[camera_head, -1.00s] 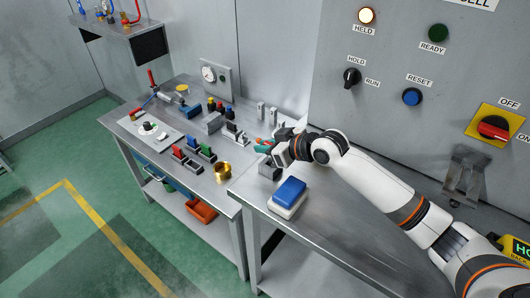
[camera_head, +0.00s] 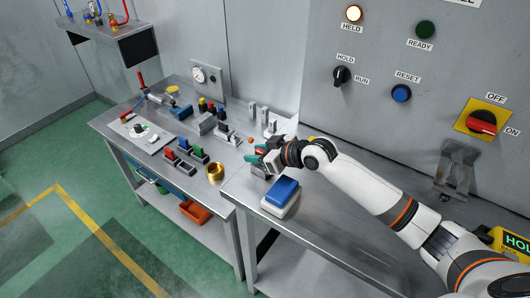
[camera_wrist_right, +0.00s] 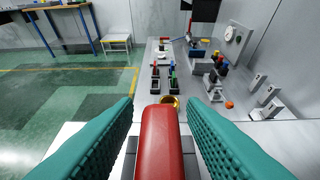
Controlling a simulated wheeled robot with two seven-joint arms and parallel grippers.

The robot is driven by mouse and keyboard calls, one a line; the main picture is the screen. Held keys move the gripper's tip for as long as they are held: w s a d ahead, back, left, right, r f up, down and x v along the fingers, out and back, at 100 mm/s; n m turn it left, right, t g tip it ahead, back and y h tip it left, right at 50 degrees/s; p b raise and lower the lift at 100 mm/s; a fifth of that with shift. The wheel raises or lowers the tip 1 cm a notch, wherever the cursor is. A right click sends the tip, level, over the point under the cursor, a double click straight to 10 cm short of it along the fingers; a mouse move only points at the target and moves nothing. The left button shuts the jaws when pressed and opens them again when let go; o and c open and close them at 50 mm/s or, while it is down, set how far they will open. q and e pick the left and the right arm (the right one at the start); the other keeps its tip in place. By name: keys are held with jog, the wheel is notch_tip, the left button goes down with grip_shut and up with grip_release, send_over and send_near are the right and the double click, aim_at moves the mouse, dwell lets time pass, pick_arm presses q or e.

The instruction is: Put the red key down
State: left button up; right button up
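The red key (camera_wrist_right: 161,145) stands between the teal fingers of my right gripper in the right wrist view. Gaps show between the key and both fingers, so my right gripper (camera_wrist_right: 161,108) is open around it. A dark grey block (camera_wrist_right: 128,160) shows beneath the key; how far the key sits in it is hidden. In the head view my right gripper (camera_head: 260,157) is low over the near bench's left end, and the key is hard to make out. My left gripper is not in view.
A blue-and-white block (camera_head: 280,195) lies close right of the gripper. A gold cup (camera_head: 216,173), an orange ball (camera_head: 251,140) and several coloured pieces in grey holders (camera_head: 184,169) stand on the far bench. The control panel (camera_head: 385,50) rises behind. The near bench's front is clear.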

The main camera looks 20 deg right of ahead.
jog(key=shift+s+d+r, duration=0.25)
jog(key=b+v, duration=0.1)
jog(key=v, duration=1)
jog(key=shift+b, duration=0.4)
jog(key=shift+s, duration=0.1)
